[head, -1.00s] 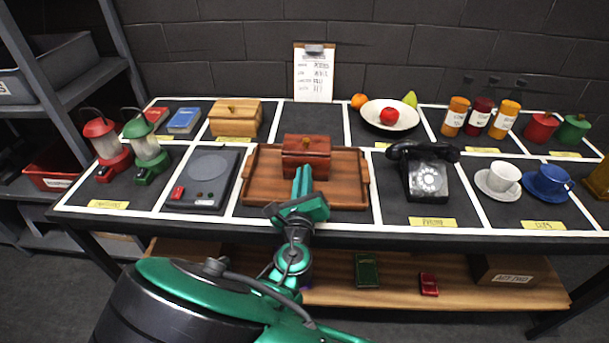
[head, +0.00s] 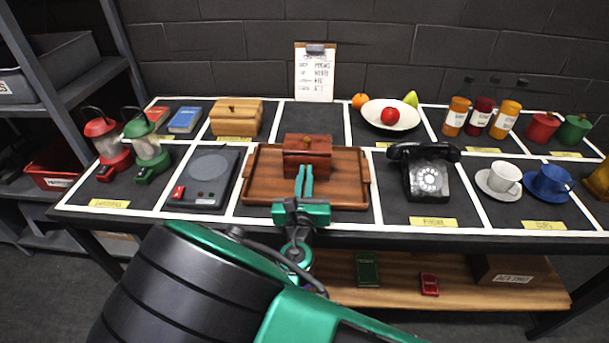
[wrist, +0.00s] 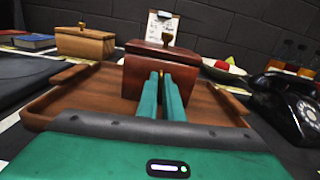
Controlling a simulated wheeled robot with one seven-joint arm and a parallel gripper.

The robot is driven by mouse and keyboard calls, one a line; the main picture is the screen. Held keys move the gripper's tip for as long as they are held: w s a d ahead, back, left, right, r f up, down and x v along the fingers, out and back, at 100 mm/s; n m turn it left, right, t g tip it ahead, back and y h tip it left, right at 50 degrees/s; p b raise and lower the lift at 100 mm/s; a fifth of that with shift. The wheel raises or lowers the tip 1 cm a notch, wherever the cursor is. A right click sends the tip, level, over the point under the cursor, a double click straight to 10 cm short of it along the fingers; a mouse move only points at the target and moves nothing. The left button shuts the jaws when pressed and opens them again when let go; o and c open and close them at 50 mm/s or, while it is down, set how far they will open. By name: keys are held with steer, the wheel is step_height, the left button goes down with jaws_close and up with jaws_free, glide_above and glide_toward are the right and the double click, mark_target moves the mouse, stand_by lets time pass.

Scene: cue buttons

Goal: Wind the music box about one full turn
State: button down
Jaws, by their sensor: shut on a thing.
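A dark red-brown wooden box (head: 307,147), the music box, sits on a wooden tray (head: 262,195) at the middle of the table. In the wrist view the fingertips (wrist: 161,76) are close together at that face. They are shut on a small part there, likely the winding key, which they hide.
A lighter wooden box (head: 236,117) with a knob stands behind left. A black telephone (head: 428,178) is right of the tray, and a flat grey device (head: 205,180) with a red button is left. A clipboard (head: 315,75) leans at the back wall.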

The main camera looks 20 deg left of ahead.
steer(key=m, duration=0.4)
steer(key=shift+d+f+m, duration=0.15)
steer(key=shift+d+m, duration=0.05)
steer(key=shift+m, duration=2)
steer(key=c, duration=2)
jaws_free()
steer(key=v, duration=1)
steer(key=shift+s+d, duration=0.1)
steer(key=shift+s, duration=0.15)
